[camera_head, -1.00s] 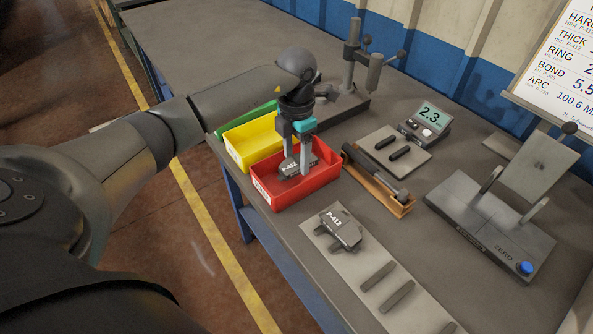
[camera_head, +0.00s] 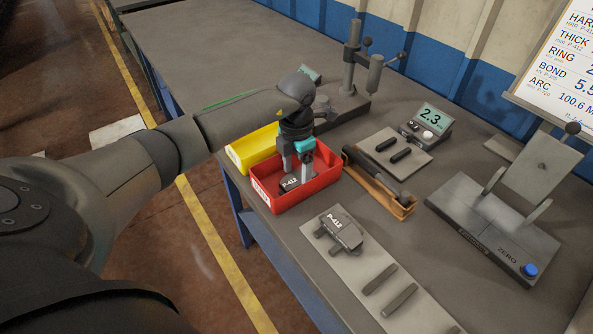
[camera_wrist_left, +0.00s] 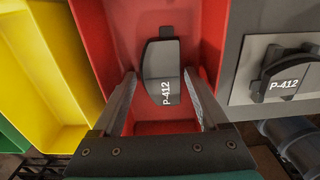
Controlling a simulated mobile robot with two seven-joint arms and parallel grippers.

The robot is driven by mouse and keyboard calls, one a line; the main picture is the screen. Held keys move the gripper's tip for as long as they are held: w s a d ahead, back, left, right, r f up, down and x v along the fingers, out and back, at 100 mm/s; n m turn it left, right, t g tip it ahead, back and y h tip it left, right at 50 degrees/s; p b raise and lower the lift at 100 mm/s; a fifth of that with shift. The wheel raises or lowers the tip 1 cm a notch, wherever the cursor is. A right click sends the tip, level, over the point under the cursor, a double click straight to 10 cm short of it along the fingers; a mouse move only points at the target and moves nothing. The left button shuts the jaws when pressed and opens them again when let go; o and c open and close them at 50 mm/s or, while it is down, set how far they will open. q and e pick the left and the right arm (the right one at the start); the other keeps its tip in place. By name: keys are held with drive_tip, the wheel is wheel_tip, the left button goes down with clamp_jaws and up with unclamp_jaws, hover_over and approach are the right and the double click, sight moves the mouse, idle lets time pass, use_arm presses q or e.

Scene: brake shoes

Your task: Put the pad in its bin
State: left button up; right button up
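The dark grey pad marked P-412 (camera_head: 290,184) lies in the red bin (camera_head: 322,188). In the left wrist view the pad (camera_wrist_left: 162,72) shows between and beyond my fingers, flat against the bin floor, with gaps at both sides. My left gripper (camera_head: 297,174) points down into the red bin above the pad. In the wrist view its two fingers (camera_wrist_left: 160,80) stand apart with nothing gripped. A second P-412 piece (camera_head: 341,232) sits on the light mat beside the bin. My right gripper is not in view.
A yellow bin (camera_head: 250,150) stands left of the red bin, with a green one mostly hidden behind my arm. A tool in an orange holder (camera_head: 378,184) is close on the right. A gauge (camera_head: 426,122) and a zeroing fixture (camera_head: 494,232) stand farther right.

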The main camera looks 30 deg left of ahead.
sight(297, 176)
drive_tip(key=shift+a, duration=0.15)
use_arm(q)
drive_tip(key=shift+r, duration=0.35)
wheel_tip(297, 176, up, 12)
drive_tip(key=p, duration=0.2)
drive_tip(key=shift+f, duration=0.2)
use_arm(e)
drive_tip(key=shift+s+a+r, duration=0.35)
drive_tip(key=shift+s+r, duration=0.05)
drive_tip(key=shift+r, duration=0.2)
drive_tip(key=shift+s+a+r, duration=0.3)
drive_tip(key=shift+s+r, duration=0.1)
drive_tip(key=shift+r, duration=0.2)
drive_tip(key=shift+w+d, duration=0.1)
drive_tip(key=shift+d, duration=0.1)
